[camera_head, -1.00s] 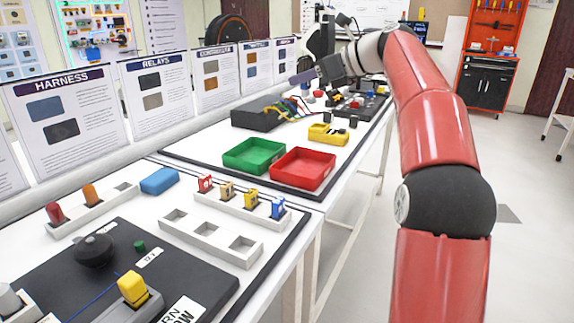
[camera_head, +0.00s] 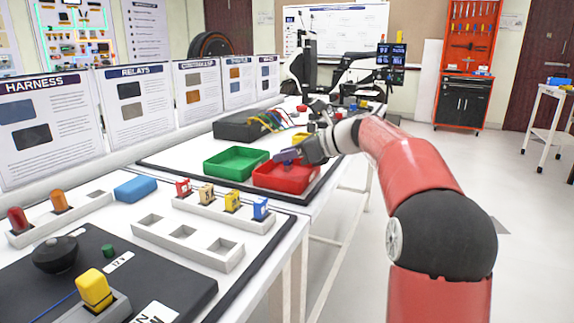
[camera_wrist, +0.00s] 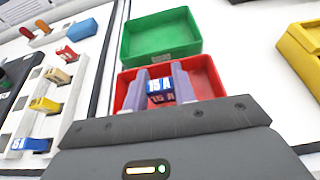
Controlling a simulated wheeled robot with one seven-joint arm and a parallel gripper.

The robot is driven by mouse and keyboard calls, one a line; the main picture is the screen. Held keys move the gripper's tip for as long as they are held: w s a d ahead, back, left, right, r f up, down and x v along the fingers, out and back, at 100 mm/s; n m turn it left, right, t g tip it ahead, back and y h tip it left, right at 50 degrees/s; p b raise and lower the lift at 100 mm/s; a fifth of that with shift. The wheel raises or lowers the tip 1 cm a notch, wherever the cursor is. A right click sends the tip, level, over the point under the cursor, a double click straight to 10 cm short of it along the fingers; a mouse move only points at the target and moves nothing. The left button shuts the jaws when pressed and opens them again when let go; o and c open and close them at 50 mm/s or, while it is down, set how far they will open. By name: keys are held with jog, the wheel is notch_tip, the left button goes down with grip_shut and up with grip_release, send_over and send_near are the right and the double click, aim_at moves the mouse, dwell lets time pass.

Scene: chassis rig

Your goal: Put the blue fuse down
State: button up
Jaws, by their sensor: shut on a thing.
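My gripper (camera_head: 286,156) is shut on a blue fuse (camera_wrist: 159,88) with a white 15 A label. The wrist view shows the fuse between the two pale fingers, with the red tray (camera_wrist: 210,72) behind and below it. In the head view my gripper is over the red tray (camera_head: 285,184); the fuse is hard to make out there. I cannot tell its exact height above the tray floor. No other thing shows in the red tray.
An empty green tray (camera_head: 236,163) adjoins the red tray. A white rack with red, tan, yellow and blue fuses (camera_head: 261,209) stands nearer, beside an empty three-slot rack (camera_head: 187,243). A yellow container (camera_wrist: 305,48) is at the wrist view's right. A blue block (camera_head: 136,188) lies left.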

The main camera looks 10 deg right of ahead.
jog(key=shift+f, duration=0.95)
jog(key=o, duration=0.9)
jog(key=shift+o, duration=0.2)
jog(key=p+v, duration=0.1)
jog(key=v, duration=1.1)
jog(key=shift+r, duration=0.15)
